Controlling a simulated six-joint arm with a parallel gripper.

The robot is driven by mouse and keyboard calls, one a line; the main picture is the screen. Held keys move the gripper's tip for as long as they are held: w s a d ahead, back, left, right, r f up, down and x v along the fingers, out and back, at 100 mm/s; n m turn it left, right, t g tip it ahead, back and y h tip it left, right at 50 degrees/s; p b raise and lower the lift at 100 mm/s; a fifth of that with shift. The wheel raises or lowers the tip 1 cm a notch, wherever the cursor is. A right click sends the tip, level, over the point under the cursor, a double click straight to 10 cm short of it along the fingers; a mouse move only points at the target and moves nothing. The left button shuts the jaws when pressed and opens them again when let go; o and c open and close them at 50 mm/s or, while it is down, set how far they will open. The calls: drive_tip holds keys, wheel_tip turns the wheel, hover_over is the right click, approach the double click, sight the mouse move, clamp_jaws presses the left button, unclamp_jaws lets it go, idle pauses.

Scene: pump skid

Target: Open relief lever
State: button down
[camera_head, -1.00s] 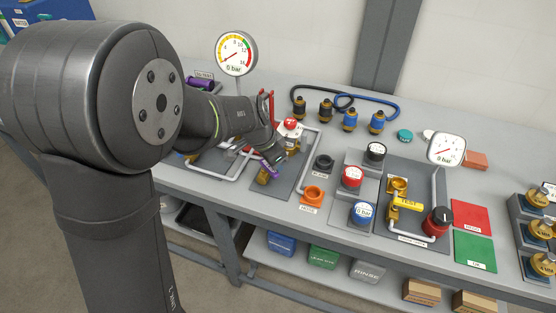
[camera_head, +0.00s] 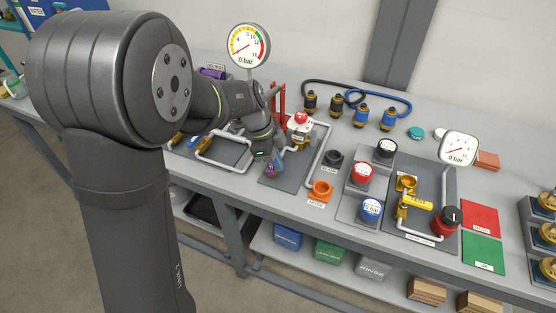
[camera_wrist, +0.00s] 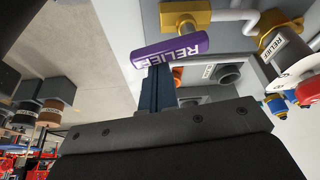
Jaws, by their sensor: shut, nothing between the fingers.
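The relief lever (camera_wrist: 172,48) is a purple bar marked RELIEF in the wrist view. It joins a brass fitting on a grey pipe. My gripper (camera_wrist: 158,74) is shut and empty, its dark blue fingers ending right at the lever's lower edge; I cannot tell whether they touch it. In the head view a small purple part of the lever (camera_head: 270,170) shows below my wrist, and my gripper (camera_head: 279,157) is beside it. My wrist hides much of the valve there.
A pressure gauge (camera_head: 248,45) behind reads 0 bar. A red-topped fitting (camera_head: 301,119) and grey pipe (camera_head: 325,150) stand close to the right of my gripper. An orange ring part (camera_head: 320,190) and a black ring part (camera_head: 333,158) are on the bench farther right.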

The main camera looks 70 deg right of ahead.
drive_tip(key=shift+w+d, duration=0.25)
drive_tip(key=shift+d, duration=0.4)
drive_tip(key=shift+d+r, duration=0.1)
drive_tip(key=shift+w+r, duration=0.15)
drive_tip(key=shift+r, duration=0.05)
drive_tip(key=v, duration=0.7)
drive_tip(key=shift+a, duration=0.3)
